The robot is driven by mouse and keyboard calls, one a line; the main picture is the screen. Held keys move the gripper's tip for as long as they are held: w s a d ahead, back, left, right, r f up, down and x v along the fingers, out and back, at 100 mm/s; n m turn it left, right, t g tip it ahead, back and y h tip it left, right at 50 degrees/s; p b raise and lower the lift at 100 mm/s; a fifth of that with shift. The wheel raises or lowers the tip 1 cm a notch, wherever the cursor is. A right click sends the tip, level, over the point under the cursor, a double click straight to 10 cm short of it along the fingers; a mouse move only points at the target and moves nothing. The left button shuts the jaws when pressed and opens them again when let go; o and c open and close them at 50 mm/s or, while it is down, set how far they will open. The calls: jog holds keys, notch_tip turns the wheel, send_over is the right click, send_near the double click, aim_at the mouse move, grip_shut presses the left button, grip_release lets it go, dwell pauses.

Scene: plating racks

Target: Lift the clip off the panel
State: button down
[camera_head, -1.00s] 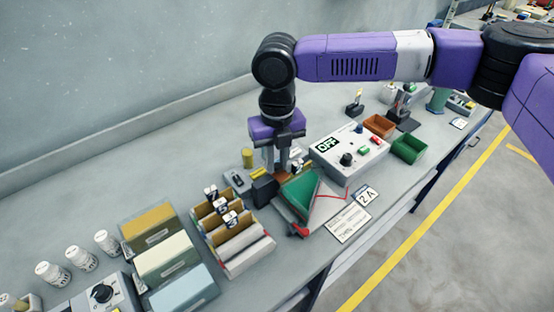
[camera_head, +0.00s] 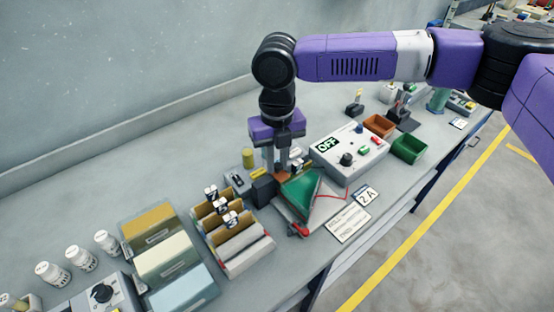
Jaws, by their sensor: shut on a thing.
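The green panel (camera_head: 301,190) rests tilted on a grey stand on the bench, in the middle of the view. My gripper (camera_head: 283,172) points down at the panel's far upper edge. Its fingers are close together, shut on the small clip at that edge. The clip itself is mostly hidden by the fingers and too small to make out clearly. I cannot tell whether it is still touching the panel. A dark block (camera_head: 264,190) stands just left of the panel.
A control box (camera_head: 346,157) reading OFF stands right of the panel, with orange (camera_head: 380,126) and green (camera_head: 408,149) bins beyond. A card rack (camera_head: 238,247) is at the left. A red lead, a 2A label (camera_head: 366,195) and a printed card (camera_head: 348,222) lie nearby.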

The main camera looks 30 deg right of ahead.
aim_at(264, 180)
dwell(0.4)
jog(key=shift+s+a+r+p, duration=0.15)
jog(key=shift+a+p, duration=0.45)
jog(key=shift+a, duration=1.3)
jog(key=c, duration=1.6)
grip_release()
jog(key=shift+a, duration=0.1)
jog(key=shift+r+b, duration=0.5)
jog(key=shift+r, duration=3.3)
